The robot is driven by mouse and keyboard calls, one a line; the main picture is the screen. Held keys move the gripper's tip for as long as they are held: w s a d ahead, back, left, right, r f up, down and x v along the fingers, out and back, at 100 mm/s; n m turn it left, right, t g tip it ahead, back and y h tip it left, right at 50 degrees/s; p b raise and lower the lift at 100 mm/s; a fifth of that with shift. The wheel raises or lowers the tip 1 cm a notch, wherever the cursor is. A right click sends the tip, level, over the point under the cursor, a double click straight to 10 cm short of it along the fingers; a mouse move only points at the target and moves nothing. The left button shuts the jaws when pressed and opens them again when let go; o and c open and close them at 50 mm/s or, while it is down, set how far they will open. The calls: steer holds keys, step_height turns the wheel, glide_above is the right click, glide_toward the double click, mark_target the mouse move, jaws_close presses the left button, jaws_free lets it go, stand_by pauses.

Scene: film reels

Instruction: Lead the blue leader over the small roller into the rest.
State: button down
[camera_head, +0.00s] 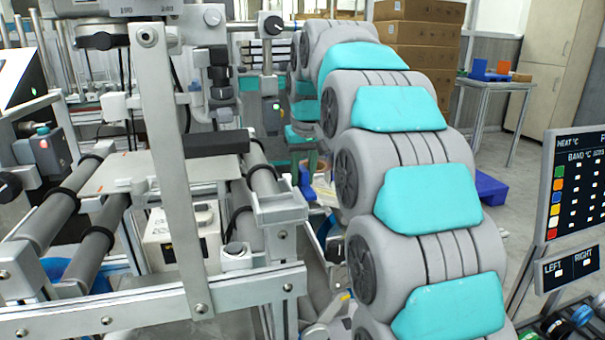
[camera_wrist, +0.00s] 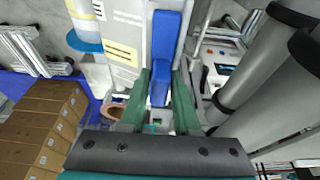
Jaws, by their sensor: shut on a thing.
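In the wrist view, my gripper (camera_wrist: 161,82) has its two green fingers on either side of an upright blue strip, the blue leader (camera_wrist: 168,45), and is shut on it. The leader runs upward past the fingertips in front of a pale panel. I cannot tell which roller is the small one, nor pick out the rest.
A metal frame with an upright bar (camera_head: 170,170) fills the left of the head view. Stacked cardboard boxes (camera_head: 420,35) stand at the back. A small table (camera_head: 497,84) and a dark sign board (camera_head: 575,190) are at the right. Open floor lies between them.

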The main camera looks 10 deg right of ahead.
steer(key=shift+s+f, duration=0.1)
steer(key=shift+f, duration=0.65)
steer(key=c, duration=0.6)
jaws_free()
steer(key=shift+c, duration=0.2)
steer(key=shift+o, duration=0.4)
steer(key=shift+r+b, duration=0.2)
steer(key=shift+b, duration=0.1)
steer(key=v, duration=0.8)
steer(key=shift+r, duration=0.1)
